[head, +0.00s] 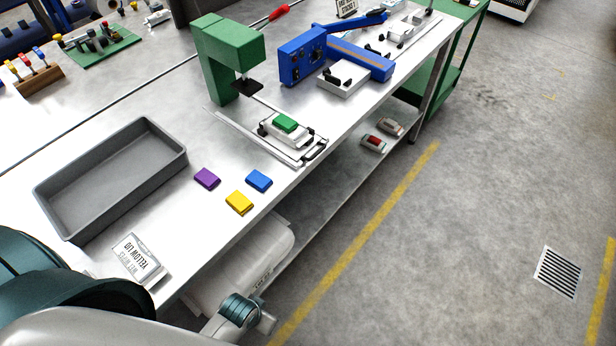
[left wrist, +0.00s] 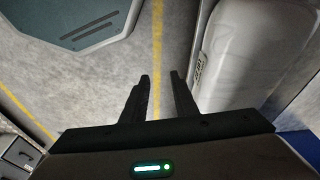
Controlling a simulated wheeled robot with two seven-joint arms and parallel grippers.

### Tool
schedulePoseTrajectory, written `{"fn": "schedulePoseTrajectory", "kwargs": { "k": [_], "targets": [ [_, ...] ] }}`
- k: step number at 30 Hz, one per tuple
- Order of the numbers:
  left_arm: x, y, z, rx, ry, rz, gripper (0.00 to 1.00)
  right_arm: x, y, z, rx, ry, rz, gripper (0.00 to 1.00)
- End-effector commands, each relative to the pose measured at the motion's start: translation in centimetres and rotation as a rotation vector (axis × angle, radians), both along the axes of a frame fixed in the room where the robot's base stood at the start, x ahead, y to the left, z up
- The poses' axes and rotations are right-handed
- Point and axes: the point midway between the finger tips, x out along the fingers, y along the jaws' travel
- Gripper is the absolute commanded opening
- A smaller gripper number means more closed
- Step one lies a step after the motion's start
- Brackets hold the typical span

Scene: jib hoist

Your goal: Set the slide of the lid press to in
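The lid press is a green C-shaped frame (head: 222,58) on the bench, with a dark pressing plate (head: 247,87) under its head. Its slide (head: 292,143) is a pale carriage on rails, pulled out toward the bench's front edge, clear of the pressing plate. A green lid (head: 285,123) sits on top of the slide. A dark handle (head: 316,150) is at the slide's front end. My left gripper (left wrist: 160,82) shows in the left wrist view, fingers apart and empty over the floor. Neither gripper shows in the head view; my right gripper is not seen.
Purple (head: 207,178), blue (head: 259,181) and yellow (head: 239,203) blocks lie left of the slide. A blue device (head: 302,56) stands right of the press. A lower shelf (head: 345,165) runs beneath the bench.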

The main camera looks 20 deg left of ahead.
Motion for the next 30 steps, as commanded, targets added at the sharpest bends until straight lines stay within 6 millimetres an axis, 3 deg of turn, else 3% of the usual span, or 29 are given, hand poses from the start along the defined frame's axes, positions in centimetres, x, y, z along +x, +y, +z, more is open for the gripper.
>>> {"fn": "schedulePoseTrajectory", "kwargs": {
  "k": [1,3,10,15,23,30],
  "targets": [
    [0.7,-0.2,2.3,-0.005,-0.012,0.0,0.26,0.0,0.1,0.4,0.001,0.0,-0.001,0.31],
    [1.5,-0.4,4.7,-0.012,-0.022,-0.001,0.26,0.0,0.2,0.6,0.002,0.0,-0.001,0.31],
    [3.9,-1.6,12.0,-0.048,-0.049,-0.018,0.26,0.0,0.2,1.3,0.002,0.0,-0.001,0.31],
    [6.7,-3.5,17.4,-0.101,-0.067,-0.062,0.26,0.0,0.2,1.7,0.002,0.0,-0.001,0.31],
    [10.5,-6.4,21.3,-0.169,-0.062,-0.145,0.26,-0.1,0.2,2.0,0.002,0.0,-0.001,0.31],
    [15.4,-8.7,24.2,-0.214,-0.034,-0.246,0.26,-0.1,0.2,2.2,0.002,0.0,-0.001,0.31]
  ]
}}
